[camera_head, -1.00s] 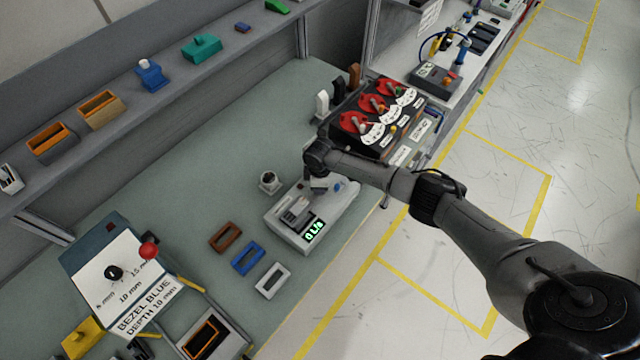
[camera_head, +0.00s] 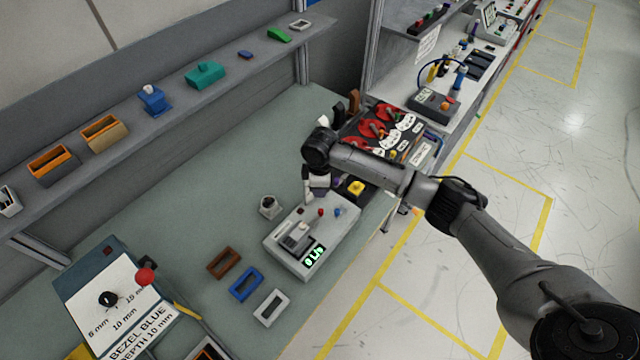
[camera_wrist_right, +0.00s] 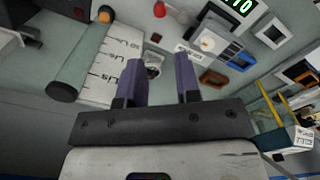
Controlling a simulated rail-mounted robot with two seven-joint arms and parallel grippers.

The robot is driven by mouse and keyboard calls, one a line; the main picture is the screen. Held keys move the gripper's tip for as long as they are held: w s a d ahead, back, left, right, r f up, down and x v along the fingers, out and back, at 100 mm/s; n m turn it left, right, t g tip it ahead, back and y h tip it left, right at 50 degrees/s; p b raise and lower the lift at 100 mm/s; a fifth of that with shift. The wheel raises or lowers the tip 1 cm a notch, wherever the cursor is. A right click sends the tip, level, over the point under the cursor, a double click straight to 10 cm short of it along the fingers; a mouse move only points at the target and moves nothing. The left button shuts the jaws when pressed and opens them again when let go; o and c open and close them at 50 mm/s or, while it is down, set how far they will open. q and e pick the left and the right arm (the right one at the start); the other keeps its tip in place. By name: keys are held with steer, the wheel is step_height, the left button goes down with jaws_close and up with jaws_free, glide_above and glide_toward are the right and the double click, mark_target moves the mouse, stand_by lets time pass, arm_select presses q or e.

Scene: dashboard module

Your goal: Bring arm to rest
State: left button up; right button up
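My right arm (camera_head: 400,185) comes in from the right over the bench. Its gripper (camera_head: 308,194) points down behind the grey device with a green display (camera_head: 291,262). In the right wrist view its two purple fingers (camera_wrist_right: 159,82) stand apart with nothing held between them. My left gripper is in neither view.
Brown (camera_head: 225,262), blue (camera_head: 246,282) and white (camera_head: 272,307) frames lie in front of the device. A panel with red dials (camera_head: 372,128) stands behind my arm. The bench's left middle is clear.

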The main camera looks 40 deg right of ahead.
steer(key=shift+r, duration=0.5)
stand_by(0.3)
steer(key=w+a+r+m+t+h, duration=0.1)
steer(key=w+a+r+t, duration=0.15)
steer(key=r, duration=0.35)
steer(key=w+a+r+m+t+h, duration=0.1)
steer(key=w+r+t, duration=0.1)
steer(key=r+t, duration=0.3)
steer(key=s+a+r+m+t+p, duration=0.2)
steer(key=s+a+r+t+p, duration=0.1)
steer(key=s+a+r, duration=0.45)
steer(key=s+f+m+g+p, duration=0.1)
steer(key=s+f, duration=0.3)
steer(key=s, duration=0.6)
steer(key=s+a+f+m+g+y+p, duration=0.1)
steer(key=s+f+g+p, duration=0.2)
steer(key=s, duration=0.7)
steer(key=s+f+m+g+y+p, duration=0.1)
steer(key=s+f+g+p, duration=0.1)
steer(key=s+f, duration=0.5)
steer(key=s+g, duration=0.1)
steer(key=s, duration=0.3)
steer(key=shift+a+m, duration=0.3)
steer(key=shift+a, duration=0.1)
